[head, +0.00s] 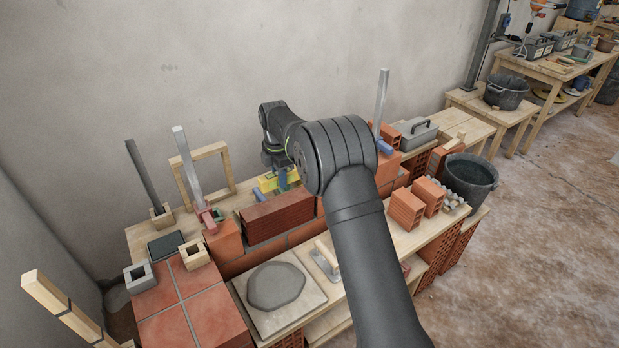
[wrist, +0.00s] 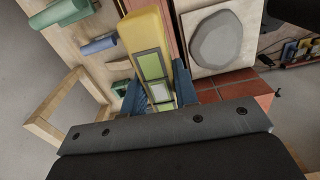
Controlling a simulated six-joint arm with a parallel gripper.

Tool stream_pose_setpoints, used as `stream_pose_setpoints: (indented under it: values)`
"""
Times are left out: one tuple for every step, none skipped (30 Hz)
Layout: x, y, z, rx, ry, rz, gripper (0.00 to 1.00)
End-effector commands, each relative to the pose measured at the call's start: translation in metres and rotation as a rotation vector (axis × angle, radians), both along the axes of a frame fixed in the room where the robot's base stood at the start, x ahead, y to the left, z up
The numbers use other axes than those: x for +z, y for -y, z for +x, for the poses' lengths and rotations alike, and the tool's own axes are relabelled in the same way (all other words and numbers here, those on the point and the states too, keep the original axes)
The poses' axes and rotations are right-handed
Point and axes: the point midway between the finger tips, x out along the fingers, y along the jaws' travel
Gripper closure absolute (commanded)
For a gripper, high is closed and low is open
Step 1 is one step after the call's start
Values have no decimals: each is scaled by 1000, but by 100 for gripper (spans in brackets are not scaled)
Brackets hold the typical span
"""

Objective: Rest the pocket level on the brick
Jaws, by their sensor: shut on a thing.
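The dark red brick (head: 277,217) lies along the low brick wall, in front of the level in the picture. In the wrist view a reddish strip, perhaps this brick (wrist: 171,25), runs beside the level. I cannot tell whether level and brick touch.
A wooden frame (head: 208,172) and upright bars in blocks stand at the left back. A grey mortar patch (head: 276,286) on a board and a trowel (head: 326,261) lie in front. Hollow bricks (head: 407,208) and a black bucket (head: 469,178) stand to the right.

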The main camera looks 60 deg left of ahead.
Motion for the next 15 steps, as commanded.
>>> stream_pose_setpoints:
  values:
    - [1, -3, -6, 18, 0, 1, 98]
    - [1, -3, -8, 25, 0, 1, 98]
    - [2, -4, -9, 32, 0, 1, 98]
    - [2, -4, -10, 35, 0, 1, 98]
    - [2, -4, -10, 37, 0, 0, 98]
    - [2, -4, -10, 37, 0, 0, 98]
    - [2, -4, -10, 37, 0, 0, 98]
    - [2, -4, -10, 36, 0, 0, 98]
    - [2, -4, -10, 36, 0, 0, 98]
    - [2, -4, -10, 36, 0, 0, 98]
    - [2, -4, -10, 35, 0, 1, 98]
    - [2, -4, -10, 35, 0, 0, 98]
    - [2, -4, -10, 35, 0, 0, 98]
    - [2, -4, -10, 35, 0, 0, 98]
    - [1, -4, -10, 35, 0, 0, 98]
